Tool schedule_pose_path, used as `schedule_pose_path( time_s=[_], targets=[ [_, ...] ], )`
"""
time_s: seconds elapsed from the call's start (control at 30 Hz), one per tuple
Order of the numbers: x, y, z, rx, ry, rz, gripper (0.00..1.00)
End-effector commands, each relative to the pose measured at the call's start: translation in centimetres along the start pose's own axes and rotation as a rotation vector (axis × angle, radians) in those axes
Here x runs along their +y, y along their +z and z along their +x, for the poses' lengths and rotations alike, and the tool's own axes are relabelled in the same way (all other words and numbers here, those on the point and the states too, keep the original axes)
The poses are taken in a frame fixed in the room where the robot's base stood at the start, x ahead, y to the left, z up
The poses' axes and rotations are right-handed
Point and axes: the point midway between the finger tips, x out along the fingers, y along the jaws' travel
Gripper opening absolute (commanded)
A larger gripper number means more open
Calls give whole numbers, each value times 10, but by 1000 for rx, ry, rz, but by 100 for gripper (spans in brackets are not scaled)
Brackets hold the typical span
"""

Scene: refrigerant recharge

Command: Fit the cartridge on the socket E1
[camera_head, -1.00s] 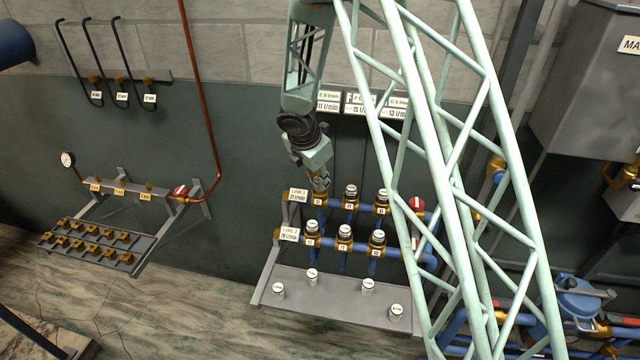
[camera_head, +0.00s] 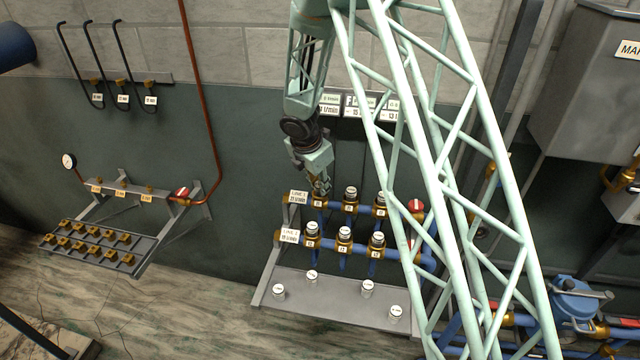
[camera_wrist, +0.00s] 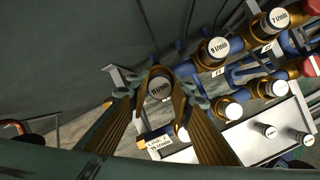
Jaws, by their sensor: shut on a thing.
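My gripper (camera_head: 321,186) is shut on a white-topped cartridge (camera_wrist: 160,88), whose label seems to read 11 l/min. The fingers show on both sides of it in the wrist view. In the head view the gripper is at the left end of the back row of the blue-piped manifold, over the back-left brass socket (camera_head: 318,203). The fingers hide most of the cartridge there. I cannot tell whether it is seated or just above the socket. The socket tags are too small to read surely, so I cannot confirm which is E1.
Neighbouring sockets carry capped cartridges, the nearest (camera_wrist: 216,47) just right of the gripper. A front row (camera_head: 345,233) stands close before it. Several loose cartridges (camera_head: 367,288) stand on the grey shelf (camera_head: 330,301). A line label plate (camera_head: 298,197) is at the left.

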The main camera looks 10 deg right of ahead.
Motion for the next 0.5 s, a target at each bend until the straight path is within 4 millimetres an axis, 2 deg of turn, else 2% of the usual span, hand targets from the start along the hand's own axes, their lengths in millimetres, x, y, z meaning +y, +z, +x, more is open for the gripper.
schedule_pose_path(
  time_s=[0.5],
  targets=[
    [4,5,0,62,-40,-3,9]
  ],
)
